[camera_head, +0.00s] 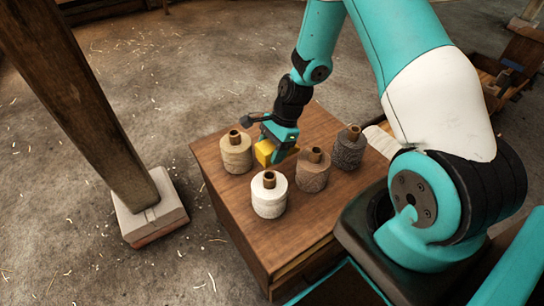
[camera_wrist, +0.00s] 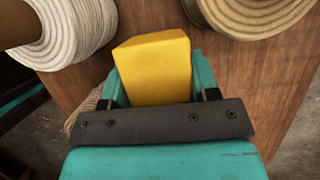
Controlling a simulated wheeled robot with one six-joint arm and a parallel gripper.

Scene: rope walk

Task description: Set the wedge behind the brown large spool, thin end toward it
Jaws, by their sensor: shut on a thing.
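My gripper (camera_head: 276,147) is shut on the yellow wedge (camera_head: 264,151) among the spools above the table. In the wrist view the wedge (camera_wrist: 155,68) sits between the teal fingers (camera_wrist: 156,88); which end is thin is hard to tell. The brown spool (camera_head: 312,177) stands upright to the right of the gripper, apart from the wedge. A small brownish edge at the left of the wrist view may be this spool.
A tan spool (camera_head: 236,155) stands left of the wedge, a white spool (camera_head: 269,199) in front and a dark grey spool (camera_head: 347,151) at the right. The wooden table (camera_head: 228,197) has bare room along its left edge. A wooden post (camera_head: 90,115) stands left.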

